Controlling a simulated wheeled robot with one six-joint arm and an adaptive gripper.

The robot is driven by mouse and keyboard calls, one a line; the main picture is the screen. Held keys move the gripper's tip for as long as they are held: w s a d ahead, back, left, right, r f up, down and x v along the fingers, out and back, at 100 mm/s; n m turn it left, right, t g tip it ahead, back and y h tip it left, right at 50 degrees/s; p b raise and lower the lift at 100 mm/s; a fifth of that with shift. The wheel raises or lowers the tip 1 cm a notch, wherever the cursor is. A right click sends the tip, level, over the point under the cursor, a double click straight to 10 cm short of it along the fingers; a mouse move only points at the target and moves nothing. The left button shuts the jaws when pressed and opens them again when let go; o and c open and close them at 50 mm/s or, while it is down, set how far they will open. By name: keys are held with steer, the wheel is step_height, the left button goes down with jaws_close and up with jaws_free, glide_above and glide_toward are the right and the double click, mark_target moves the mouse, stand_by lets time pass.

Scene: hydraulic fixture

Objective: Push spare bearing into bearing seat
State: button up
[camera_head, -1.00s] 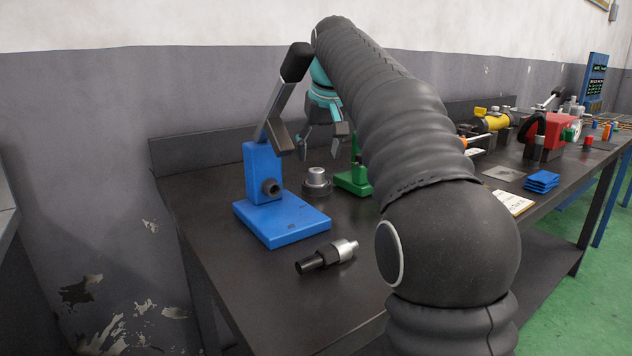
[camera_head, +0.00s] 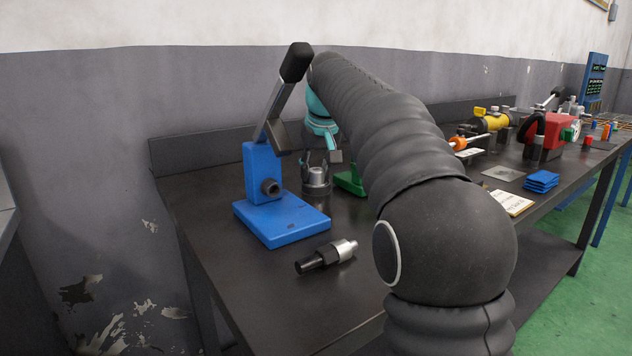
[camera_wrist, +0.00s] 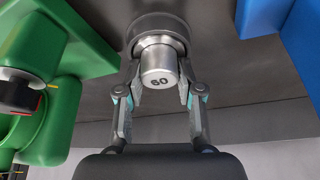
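A silver cylinder with a number on top (camera_wrist: 160,68) stands upright in a dark round base (camera_wrist: 135,27). In the head view this cylinder (camera_head: 316,174) is on the bench, right of a blue lever press (camera_head: 283,218). I cannot tell which part is the spare bearing and which is the seat. My gripper (camera_wrist: 161,85) is lowered over the cylinder, one finger on each side. The fingers look open, with narrow gaps beside the cylinder; contact is not clear. My arm hides part of the area in the head view.
The press's raised lever (camera_head: 285,85) stands close left of my gripper. A green fixture (camera_head: 351,182) is close on the right, and looms at left in the wrist view (camera_wrist: 75,55). A black-and-silver shaft (camera_head: 326,257) lies in front. A blue stack (camera_head: 541,181) is farther right.

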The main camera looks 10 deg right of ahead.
mark_target(316, 169)
jaws_close()
steer(key=shift+r, duration=0.15)
steer(key=shift+r, duration=4.75)
steer(key=shift+r, duration=0.1)
steer(key=shift+c, duration=0.5)
jaws_free()
steer(key=shift+c, duration=1.4)
